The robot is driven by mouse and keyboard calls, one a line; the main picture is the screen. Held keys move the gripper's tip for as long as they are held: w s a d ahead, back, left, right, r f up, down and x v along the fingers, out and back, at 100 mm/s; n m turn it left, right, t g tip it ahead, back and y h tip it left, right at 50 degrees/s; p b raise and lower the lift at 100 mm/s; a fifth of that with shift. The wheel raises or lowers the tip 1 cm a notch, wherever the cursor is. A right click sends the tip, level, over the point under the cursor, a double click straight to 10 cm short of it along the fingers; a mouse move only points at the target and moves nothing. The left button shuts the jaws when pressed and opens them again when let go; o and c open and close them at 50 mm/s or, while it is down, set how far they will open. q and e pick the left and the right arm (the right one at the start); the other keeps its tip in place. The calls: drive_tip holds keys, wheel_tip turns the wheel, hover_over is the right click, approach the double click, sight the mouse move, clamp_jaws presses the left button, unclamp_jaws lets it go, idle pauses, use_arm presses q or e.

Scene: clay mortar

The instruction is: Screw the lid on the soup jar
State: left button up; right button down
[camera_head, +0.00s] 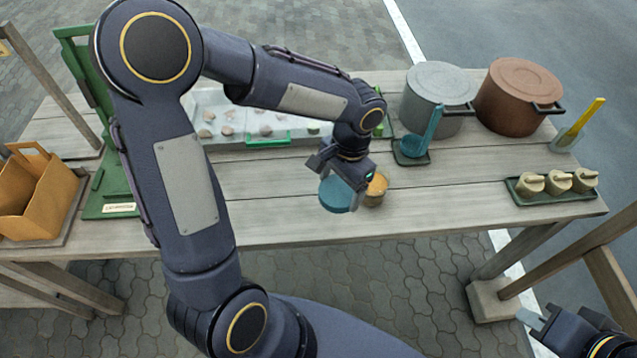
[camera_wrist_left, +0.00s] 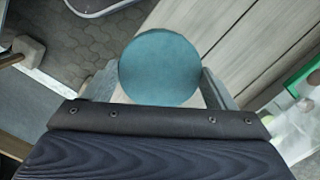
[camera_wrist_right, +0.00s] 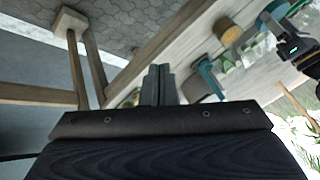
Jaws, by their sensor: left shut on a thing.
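The teal round lid (camera_head: 335,195) is held by my left gripper (camera_head: 340,182) over the front of the table. In the left wrist view the lid (camera_wrist_left: 160,70) sits flat between the two fingers. The soup jar (camera_head: 376,190), with an orange-brown top, stands on the table just right of the lid, partly behind the gripper. The lid is beside the jar, not on it; the gap between them is hard to judge. My right gripper (camera_head: 535,320) is off the table at the lower right. Its fingers are together and empty in the right wrist view (camera_wrist_right: 158,85).
A grey pot (camera_head: 437,98) and a brown pot (camera_head: 518,97) stand at the back right. A teal ladle (camera_head: 428,132) rests on a dark green holder. A green tray (camera_head: 553,197) holds cream-coloured pieces. A brown carrier (camera_head: 38,195) is at left. Bare boards lie right of the jar.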

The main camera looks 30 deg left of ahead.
use_arm(q)
drive_tip(key=d, duration=0.1)
drive_tip(key=d+r, duration=0.1)
drive_tip(key=d, duration=0.1)
drive_tip(key=s+d+r, duration=0.1)
drive_tip(key=shift+d, duration=0.3)
use_arm(e)
drive_tip(key=shift+f, duration=0.3)
drive_tip(key=c, duration=2.1)
unclamp_jaws()
drive_tip(key=shift+c, duration=0.2)
